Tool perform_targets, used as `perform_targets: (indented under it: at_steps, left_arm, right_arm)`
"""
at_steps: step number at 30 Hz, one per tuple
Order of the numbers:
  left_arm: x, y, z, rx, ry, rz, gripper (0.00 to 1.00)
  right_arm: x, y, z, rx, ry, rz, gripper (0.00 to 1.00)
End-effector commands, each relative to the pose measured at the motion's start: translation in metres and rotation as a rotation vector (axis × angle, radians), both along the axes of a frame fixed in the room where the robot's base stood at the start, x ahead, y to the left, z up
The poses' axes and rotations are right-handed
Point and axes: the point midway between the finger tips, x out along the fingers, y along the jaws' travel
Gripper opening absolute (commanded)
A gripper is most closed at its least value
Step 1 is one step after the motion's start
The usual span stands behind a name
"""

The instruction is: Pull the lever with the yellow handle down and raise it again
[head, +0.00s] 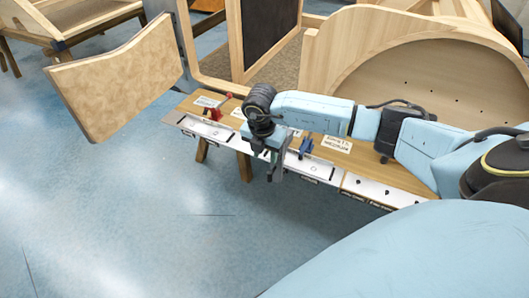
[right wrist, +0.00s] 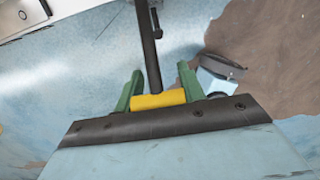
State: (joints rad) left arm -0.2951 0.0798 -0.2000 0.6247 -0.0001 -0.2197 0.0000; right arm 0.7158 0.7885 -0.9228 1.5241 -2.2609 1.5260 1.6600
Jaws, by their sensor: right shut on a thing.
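The yellow handle (right wrist: 158,100) shows in the right wrist view, between the two green fingers of my right gripper (right wrist: 160,88). The gripper is shut on it. A dark lever rod (right wrist: 149,50) runs from the handle toward the top of that view. In the head view my right gripper (head: 277,165) is at the front edge of the wooden bench, pointing down. The yellow handle cannot be made out there, so I cannot tell the lever's angle. My left gripper is not in view.
The narrow wooden bench (head: 353,157) carries a red clamp-like part (head: 212,112), a blue one (head: 305,147) and white labels. A wooden panel (head: 122,80) stands at the left, and a curved wooden frame (head: 415,55) behind the bench. The blue floor (head: 130,210) in front is clear.

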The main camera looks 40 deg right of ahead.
Motion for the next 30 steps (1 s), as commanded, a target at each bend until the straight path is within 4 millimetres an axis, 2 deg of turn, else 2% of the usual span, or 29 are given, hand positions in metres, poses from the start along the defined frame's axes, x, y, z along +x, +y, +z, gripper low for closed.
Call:
perform_targets:
  at_steps: [1, 10, 11, 15, 25, 30]
  left_arm:
    - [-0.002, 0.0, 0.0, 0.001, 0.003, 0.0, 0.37]
    - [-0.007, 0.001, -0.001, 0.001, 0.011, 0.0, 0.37]
    - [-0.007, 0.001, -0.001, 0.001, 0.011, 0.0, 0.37]
    - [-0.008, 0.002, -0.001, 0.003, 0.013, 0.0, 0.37]
    - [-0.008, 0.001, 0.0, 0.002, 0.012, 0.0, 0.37]
    - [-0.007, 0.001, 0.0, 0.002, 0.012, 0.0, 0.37]
  right_arm:
    - [0.0, -0.009, -0.001, -0.018, 0.0, -0.011, 0.0]
    - [0.001, -0.01, 0.0, -0.017, -0.002, -0.012, 0.0]
    - [0.001, -0.01, 0.0, -0.017, -0.002, -0.012, 0.43]
    - [0.001, -0.007, 0.0, -0.013, -0.001, -0.01, 0.62]
    - [0.001, -0.004, 0.003, -0.007, -0.003, -0.005, 0.62]
    - [0.0, -0.001, 0.026, -0.006, -0.006, -0.005, 0.62]
